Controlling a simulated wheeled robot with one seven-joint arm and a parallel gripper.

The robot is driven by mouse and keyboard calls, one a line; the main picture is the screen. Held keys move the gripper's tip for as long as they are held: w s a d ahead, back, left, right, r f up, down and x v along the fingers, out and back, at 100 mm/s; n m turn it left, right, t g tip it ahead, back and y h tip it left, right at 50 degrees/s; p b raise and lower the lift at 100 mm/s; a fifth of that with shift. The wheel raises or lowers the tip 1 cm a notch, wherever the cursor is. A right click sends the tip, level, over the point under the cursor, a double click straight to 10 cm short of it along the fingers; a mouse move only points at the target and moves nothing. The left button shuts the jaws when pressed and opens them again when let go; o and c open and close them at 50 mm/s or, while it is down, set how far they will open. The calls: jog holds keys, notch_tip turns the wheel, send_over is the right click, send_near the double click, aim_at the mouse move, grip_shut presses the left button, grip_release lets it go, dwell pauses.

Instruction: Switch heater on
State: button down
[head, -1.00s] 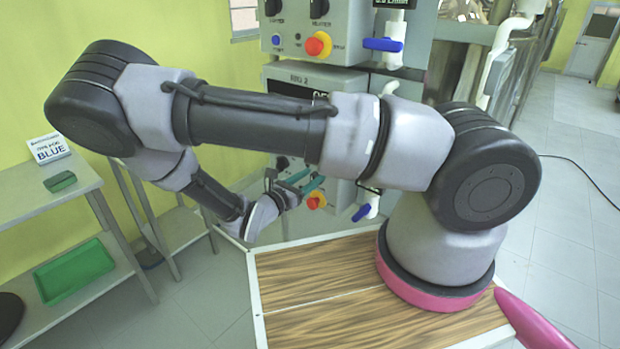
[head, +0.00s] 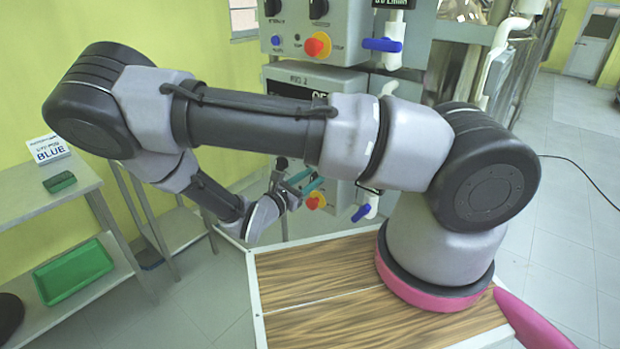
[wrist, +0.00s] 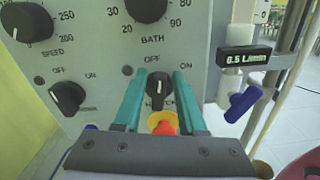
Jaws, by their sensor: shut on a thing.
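The heater knob (wrist: 159,92) is a black rotary switch on the grey control panel (wrist: 103,62). It has OFF printed at its upper left and ON at its upper right. My gripper (wrist: 159,78) has its two teal fingers on either side of the knob, shut on it. The knob's pointer direction is hard to make out. In the head view my gripper (head: 306,184) is at the lower front panel, and my arm hides most of that panel.
A red and yellow emergency button (wrist: 162,124) sits just below the knob, between the fingers. A blue valve handle (wrist: 243,103) is to the right, under a flow display (wrist: 244,58).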

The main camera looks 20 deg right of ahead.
jog(key=shift+s+d+f+m, duration=0.1)
jog(key=shift+s+f+m, duration=0.15)
jog(key=shift+m, duration=1.35)
jog(key=shift+s+d+f+m, duration=0.1)
jog(key=shift+f+m, duration=0.15)
jog(key=shift+m, duration=1.35)
jog(key=shift+s+d+f+m, duration=0.1)
jog(key=shift+s+f+m, duration=0.15)
jog(key=shift+m, duration=1.35)
jog(key=shift+a, duration=0.1)
jog(key=c, duration=0.8)
grip_release()
jog(key=shift+w, duration=0.1)
